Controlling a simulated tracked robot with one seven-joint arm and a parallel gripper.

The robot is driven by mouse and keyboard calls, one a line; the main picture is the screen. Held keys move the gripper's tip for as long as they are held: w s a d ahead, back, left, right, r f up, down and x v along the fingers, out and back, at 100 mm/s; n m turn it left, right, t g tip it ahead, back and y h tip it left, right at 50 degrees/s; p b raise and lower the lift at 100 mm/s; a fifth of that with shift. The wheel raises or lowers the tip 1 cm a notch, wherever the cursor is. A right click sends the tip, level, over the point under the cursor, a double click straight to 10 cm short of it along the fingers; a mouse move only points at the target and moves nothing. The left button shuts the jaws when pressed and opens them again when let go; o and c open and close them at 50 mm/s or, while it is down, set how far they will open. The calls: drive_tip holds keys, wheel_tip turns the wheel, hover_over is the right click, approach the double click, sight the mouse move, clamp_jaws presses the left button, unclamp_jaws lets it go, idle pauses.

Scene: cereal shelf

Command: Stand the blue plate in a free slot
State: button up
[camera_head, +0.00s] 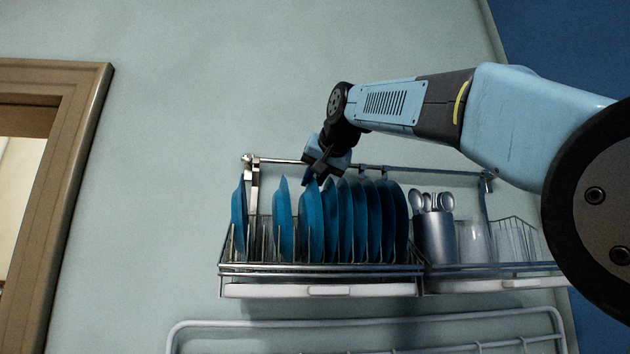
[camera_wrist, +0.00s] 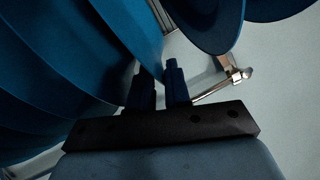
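Several blue plates stand upright in a wire dish rack (camera_head: 330,268) on the wall. My gripper (camera_head: 309,177) is at the top rim of one blue plate (camera_head: 312,225), the third from the left. In the wrist view my gripper (camera_wrist: 160,88) has its fingers close together, with the rim of this blue plate (camera_wrist: 140,45) between them. The plate stands among the rack's wires, its lower edge near the rack floor. A gap lies between the leftmost plate (camera_head: 239,222) and the second plate (camera_head: 282,222). Further plates stand closely packed to the right.
A metal cup with spoons (camera_head: 436,240) and clear glasses (camera_head: 474,243) stand right of the plates. A rail (camera_head: 390,169) runs along the wall behind the plate tops. A white wire rack (camera_head: 370,321) is below. Open room lies above the plates.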

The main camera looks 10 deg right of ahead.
drive_tip(key=shift+o, duration=0.2)
drive_tip(key=shift+w+d+f, duration=0.1)
drive_tip(key=shift+d+f, duration=0.1)
drive_tip(key=shift+d, duration=0.1)
drive_tip(key=v, duration=1.4)
drive_tip(key=shift+a, duration=0.25)
